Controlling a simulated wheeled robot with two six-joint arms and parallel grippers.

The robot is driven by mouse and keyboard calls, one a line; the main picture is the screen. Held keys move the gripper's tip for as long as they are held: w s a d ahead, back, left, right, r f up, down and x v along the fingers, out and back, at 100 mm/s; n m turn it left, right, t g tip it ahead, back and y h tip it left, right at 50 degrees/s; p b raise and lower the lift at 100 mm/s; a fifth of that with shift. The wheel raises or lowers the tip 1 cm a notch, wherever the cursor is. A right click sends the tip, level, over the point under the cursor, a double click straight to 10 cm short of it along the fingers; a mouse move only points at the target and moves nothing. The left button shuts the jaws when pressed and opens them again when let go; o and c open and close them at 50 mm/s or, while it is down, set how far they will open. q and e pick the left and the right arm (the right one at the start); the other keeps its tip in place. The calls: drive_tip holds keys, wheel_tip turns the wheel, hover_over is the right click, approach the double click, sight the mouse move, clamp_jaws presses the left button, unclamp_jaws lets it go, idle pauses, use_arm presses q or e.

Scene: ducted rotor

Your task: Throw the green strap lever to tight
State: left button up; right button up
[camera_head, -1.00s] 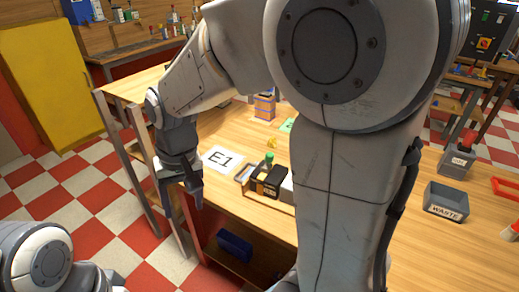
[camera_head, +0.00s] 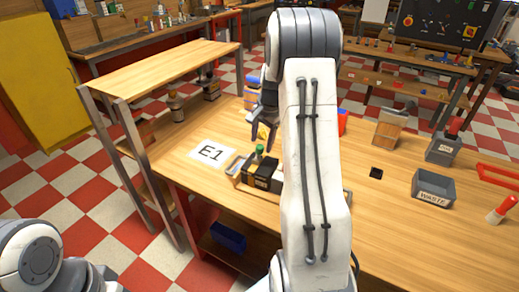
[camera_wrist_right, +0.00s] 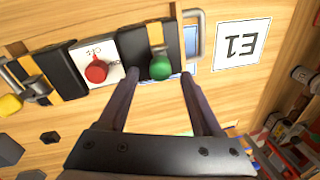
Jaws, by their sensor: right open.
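The green strap lever (camera_wrist_right: 160,68) has a round green knob and stands on a black block with a yellow-orange band. In the head view its green top (camera_head: 259,150) rises beside the E1 card, partly next to my right arm. My right gripper (camera_wrist_right: 158,76) is open and empty. In the wrist view its two fingers point toward the green knob, which appears between the fingertips; I cannot tell the remaining distance. My left gripper is out of view.
A red knob (camera_wrist_right: 96,71) on a white panel sits beside the green lever's block, with a yellow knob (camera_wrist_right: 10,105) farther left. A metal handle (camera_wrist_right: 194,36) and the E1 card (camera_wrist_right: 240,44) lie on the other side. A grey WASTE bin (camera_head: 433,188) stands at right.

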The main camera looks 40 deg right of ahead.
sight(260, 146)
drive_tip(key=shift+w+a+f, duration=0.1)
drive_tip(key=shift+w+f, duration=0.1)
drive_tip(key=shift+f, duration=0.9)
drive_tip(key=shift+w+f, duration=0.2)
drive_tip(key=shift+f, duration=0.85)
